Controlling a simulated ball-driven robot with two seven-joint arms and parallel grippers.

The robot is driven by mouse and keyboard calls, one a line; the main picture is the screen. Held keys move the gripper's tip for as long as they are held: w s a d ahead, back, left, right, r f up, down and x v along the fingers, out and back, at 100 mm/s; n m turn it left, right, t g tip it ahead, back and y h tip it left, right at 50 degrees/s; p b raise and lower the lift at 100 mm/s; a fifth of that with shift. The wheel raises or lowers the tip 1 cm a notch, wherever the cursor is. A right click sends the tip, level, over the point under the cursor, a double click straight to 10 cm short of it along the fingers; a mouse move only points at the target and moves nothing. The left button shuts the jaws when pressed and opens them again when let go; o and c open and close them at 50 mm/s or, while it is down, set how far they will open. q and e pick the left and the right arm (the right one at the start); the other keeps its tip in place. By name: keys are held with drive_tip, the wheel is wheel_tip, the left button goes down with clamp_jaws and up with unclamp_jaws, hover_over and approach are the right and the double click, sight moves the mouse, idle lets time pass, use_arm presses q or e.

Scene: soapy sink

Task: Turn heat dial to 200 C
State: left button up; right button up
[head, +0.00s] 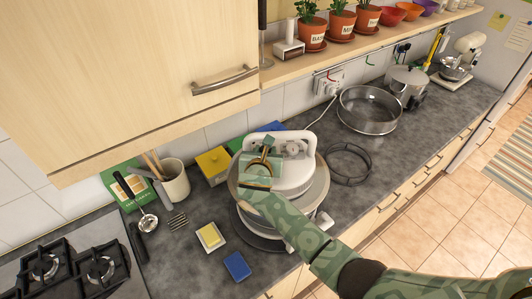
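A round white countertop appliance (308,168) with a white handle along its top stands on the grey worktop, in the middle of the head view. A small round grey part (293,148) shows on its top, but I cannot tell whether it is the heat dial. No temperature marks can be read. My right gripper (262,160), on the green patterned arm from the lower right, is over the left part of the appliance's top and hides what lies under it. I cannot tell whether its fingers touch or hold anything. My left gripper is not in view.
A black wire ring (348,165) and a round sieve-like pan (370,110) lie right of the appliance. A butter dish (210,237), a blue sponge (237,266) and a utensil pot (174,181) are to its left. A wooden cupboard (120,80) overhangs the upper left.

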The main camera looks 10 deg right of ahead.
drive_tip(key=shift+a+m+h, duration=0.1)
drive_tip(key=shift+m+h, duration=0.3)
drive_tip(key=shift+h, duration=0.1)
drive_tip(key=o, duration=0.7)
